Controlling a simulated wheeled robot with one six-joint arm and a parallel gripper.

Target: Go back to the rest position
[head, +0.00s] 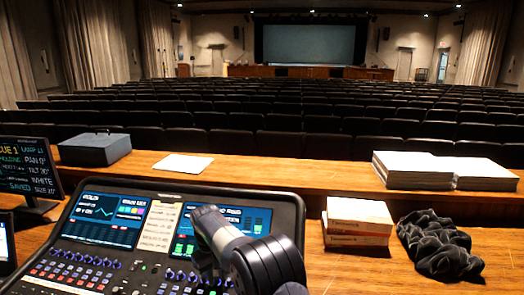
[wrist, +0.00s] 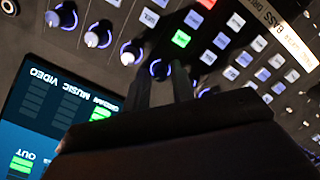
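My gripper (wrist: 161,84) shows in the wrist view, close over the mixing desk's buttons and knobs. Its two dark fingers stand a little apart, with a narrow gap between them. A small knob with a blue-lit ring (wrist: 160,68) is at the fingertips; I cannot tell whether they touch it. I see nothing else between the fingers. In the head view my arm reaches over the right part of the mixing desk (head: 291,208) and hides some of its controls. The gripper's fingers cannot be made out there.
A dark box (head: 94,149) and white papers (head: 182,166) lie on the wooden ledge behind the desk. Paper stacks (head: 440,172), orange-white boxes (head: 357,217) and a dark crumpled cloth (head: 438,245) are to the right. A monitor (head: 27,168) stands at left.

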